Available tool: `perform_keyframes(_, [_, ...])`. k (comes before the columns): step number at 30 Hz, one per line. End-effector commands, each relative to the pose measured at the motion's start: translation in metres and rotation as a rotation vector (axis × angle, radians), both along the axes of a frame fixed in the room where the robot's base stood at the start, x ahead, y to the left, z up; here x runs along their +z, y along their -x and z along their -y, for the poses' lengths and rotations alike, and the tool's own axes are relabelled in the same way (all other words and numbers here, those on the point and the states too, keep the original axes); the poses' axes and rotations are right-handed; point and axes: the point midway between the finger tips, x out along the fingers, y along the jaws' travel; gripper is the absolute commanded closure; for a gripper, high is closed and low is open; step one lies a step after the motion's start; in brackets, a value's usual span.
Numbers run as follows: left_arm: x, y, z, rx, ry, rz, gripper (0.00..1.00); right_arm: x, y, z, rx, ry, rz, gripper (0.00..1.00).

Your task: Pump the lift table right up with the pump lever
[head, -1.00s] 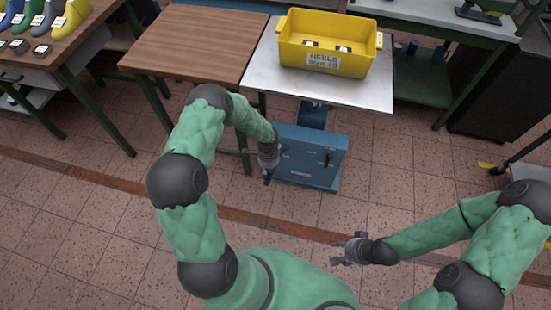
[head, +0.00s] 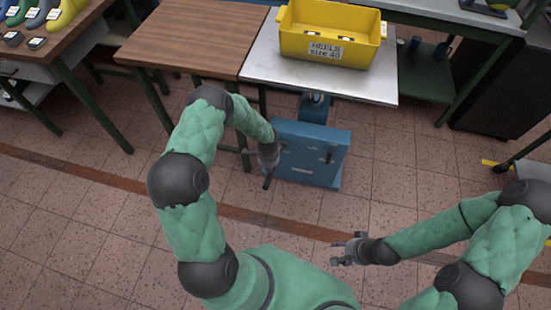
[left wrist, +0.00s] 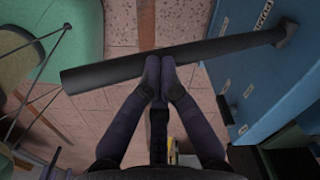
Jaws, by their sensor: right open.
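The lift table has a grey top (head: 265,66) on a blue column and a blue base (head: 312,150). In the left wrist view its pump lever (left wrist: 225,47) is a dark bar running from the blue body (left wrist: 262,75) across to the left. My left gripper (left wrist: 160,66) has its fingertips together over the middle of the lever; they do not visibly wrap around it, and contact is hard to judge. In the head view my left gripper (head: 267,168) is at the left of the base, where the lever is mostly hidden. My right gripper (head: 337,252) is open and empty above the floor.
A yellow crate (head: 301,47) labelled heels stands on the lift table top. A wooden table (head: 190,40) adjoins it on the left. A bench with colourful shoe lasts is at the far left, a shelf at the back right. The tiled floor in front is clear.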

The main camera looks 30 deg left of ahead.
Motion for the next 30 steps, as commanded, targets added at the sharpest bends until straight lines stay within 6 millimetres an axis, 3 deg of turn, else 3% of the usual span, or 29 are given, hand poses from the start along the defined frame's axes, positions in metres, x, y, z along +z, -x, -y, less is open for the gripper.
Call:
perform_keyframes(1, [-0.01,0.004,0.006,-0.003,0.008,-0.006,1.0,-0.006,0.0,0.0,0.0,0.0,0.0,0.46])
perform_keyframes(11, [-0.006,0.004,0.006,-0.003,0.008,-0.007,1.0,-0.002,0.0,0.0,0.0,0.0,0.0,0.46])
perform_keyframes(21, [0.045,0.003,0.003,-0.003,0.004,-0.003,1.0,0.033,0.0,0.0,0.0,0.0,0.001,0.46])
perform_keyframes(30, [0.045,0.003,0.003,-0.002,0.004,-0.004,1.0,0.031,0.0,0.0,0.0,0.0,0.0,0.46])
